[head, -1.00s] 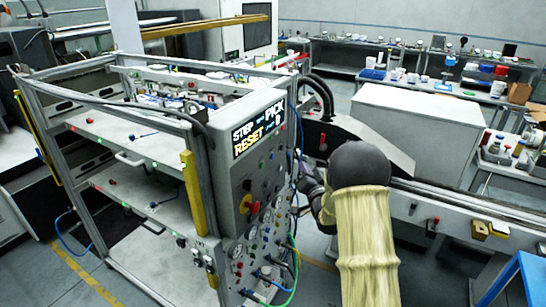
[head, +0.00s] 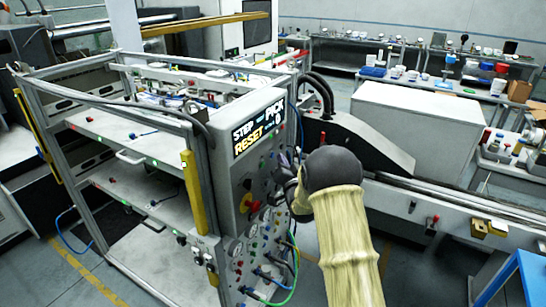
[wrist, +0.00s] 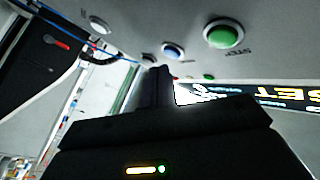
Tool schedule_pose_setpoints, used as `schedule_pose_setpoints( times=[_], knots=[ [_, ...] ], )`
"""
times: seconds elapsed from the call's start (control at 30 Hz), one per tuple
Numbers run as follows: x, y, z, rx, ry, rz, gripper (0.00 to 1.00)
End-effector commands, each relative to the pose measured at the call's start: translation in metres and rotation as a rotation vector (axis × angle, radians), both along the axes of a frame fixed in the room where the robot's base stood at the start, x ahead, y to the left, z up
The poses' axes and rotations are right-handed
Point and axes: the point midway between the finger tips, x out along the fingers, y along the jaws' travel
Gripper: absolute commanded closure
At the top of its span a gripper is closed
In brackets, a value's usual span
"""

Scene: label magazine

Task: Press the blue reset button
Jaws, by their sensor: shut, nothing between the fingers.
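A blue button (wrist: 173,50) with a pale ring sits on the grey control panel (head: 228,185). In the wrist view, a larger green button (wrist: 222,34) marked STEP is to its right. A white button (wrist: 100,25) is to its left. My gripper (wrist: 159,70) is shut and empty. In the wrist view, its fingertips appear just below the blue button; I cannot tell whether they touch it. In the head view, my gripper (head: 284,178) is at the panel's right side, and my own wrist partly hides it. The blue button cannot be made out in the head view.
The panel's display (head: 258,130) reads STEP, PICK and RESET. A red-and-yellow switch (head: 249,204) sits below it. A white cabinet (head: 410,125) stands behind to the right.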

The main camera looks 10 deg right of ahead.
Motion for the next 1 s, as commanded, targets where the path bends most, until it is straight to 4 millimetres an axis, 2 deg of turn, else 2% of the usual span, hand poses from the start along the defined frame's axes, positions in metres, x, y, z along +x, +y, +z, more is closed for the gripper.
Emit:
schedule_pose_setpoints(
  times=[0.27, 0.53, 1.0],
  knots=[
    [-0.0002, 0.0013, 0.0001, 0.0, 0.0, 0.002, 1.0],
    [0.0001, -0.0066, 0.0001, 0.0, 0.0, -0.009, 1.0],
    [-0.0002, 0.0012, 0.0, 0.0, 0.0, 0.002, 1.0]
  ],
)
